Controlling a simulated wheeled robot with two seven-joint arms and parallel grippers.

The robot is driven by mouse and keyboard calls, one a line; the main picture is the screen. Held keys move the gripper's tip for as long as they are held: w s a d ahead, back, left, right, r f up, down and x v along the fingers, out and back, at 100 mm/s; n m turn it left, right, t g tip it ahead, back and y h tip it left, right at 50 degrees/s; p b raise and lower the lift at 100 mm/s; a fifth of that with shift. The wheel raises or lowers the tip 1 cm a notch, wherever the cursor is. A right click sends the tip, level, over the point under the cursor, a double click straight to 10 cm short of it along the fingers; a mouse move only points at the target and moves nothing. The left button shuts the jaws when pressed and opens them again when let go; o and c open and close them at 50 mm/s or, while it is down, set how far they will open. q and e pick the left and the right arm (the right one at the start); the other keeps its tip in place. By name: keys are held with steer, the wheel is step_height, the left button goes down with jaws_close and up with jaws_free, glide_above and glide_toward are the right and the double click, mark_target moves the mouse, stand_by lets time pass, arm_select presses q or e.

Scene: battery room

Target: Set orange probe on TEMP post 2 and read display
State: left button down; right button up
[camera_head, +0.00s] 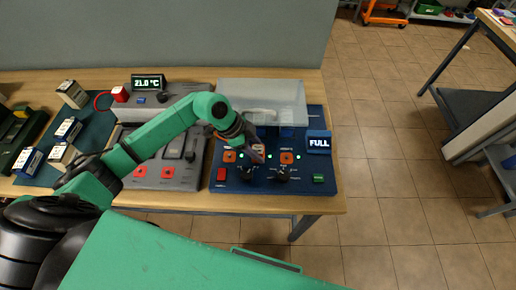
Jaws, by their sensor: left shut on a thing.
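My left gripper (257,157) reaches over the blue panel (304,185) and points down at it. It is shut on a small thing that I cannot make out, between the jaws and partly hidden. Orange square spots on the panel lie left (229,156) and right (287,157) of the jaws, with orange also showing at the jaws. I cannot read which one is TEMP post 2. A temperature display (148,82) at the back left reads 21.0 °C. A red and white block (120,93) with a red cable is beside it. I cannot clearly pick out the orange probe. My right gripper is out of view.
A FULL sign (319,142), red button (221,174) and green button (319,178) are on the blue panel. A clear cover (262,93) stands behind. A grey panel (181,174) is left, under my arm. Several battery blocks lie on a dark mat (94,143).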

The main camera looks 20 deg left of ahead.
arm_select(q)
steer(key=shift+f, duration=0.4)
steer(key=c, duration=0.6)
jaws_free()
steer(key=p+v, duration=0.8)
steer(key=v, duration=0.3)
